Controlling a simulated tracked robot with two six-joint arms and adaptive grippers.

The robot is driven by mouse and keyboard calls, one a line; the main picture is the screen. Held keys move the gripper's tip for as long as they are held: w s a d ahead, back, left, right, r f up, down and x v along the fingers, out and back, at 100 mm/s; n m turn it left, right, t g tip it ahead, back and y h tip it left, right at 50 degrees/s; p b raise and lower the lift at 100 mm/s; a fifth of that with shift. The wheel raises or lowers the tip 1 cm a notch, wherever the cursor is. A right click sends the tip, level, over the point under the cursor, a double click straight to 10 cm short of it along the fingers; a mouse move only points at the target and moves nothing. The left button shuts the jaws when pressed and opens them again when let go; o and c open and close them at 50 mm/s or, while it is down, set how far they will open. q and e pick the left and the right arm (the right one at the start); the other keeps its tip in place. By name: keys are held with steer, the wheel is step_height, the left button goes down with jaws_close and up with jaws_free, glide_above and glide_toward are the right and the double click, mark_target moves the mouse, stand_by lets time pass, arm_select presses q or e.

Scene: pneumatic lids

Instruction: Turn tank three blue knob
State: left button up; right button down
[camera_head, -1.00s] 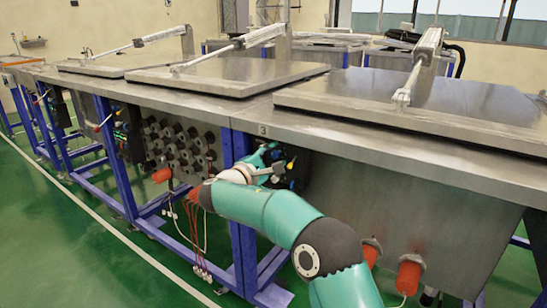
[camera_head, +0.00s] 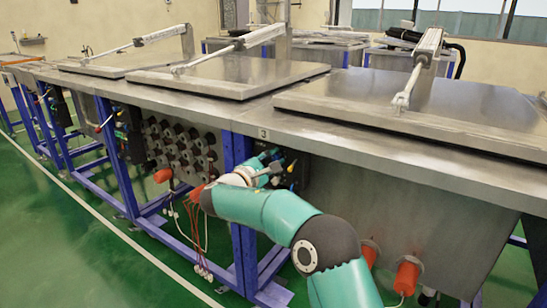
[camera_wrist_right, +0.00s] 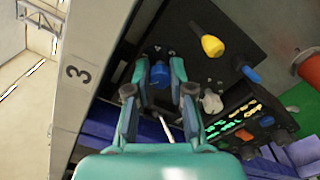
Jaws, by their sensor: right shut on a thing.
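The blue knob (camera_wrist_right: 160,75) is on the dark valve panel under the edge of tank three in the right wrist view. My right gripper (camera_wrist_right: 159,82) has one finger on each side of the knob and is shut on it. In the head view my right gripper (camera_head: 274,164) is at the panel below the "3" label (camera_head: 264,134), and the knob cannot be made out there. The "3" label also shows in the right wrist view (camera_wrist_right: 77,72). My left gripper is not in view.
A yellow knob (camera_wrist_right: 212,45), another blue knob (camera_wrist_right: 251,74) and a pale knob (camera_wrist_right: 212,103) sit near the gripper on the panel. The steel tabletop edge (camera_head: 350,150) overhangs above. A blue frame leg (camera_head: 243,250) stands just left of my arm.

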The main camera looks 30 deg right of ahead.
steer(key=c, duration=1)
jaws_free()
steer(key=shift+f, duration=0.1)
steer(key=shift+a, duration=0.1)
steer(key=v, duration=1.1)
steer(key=shift+s+a, duration=0.15)
steer(key=shift+a, duration=0.25)
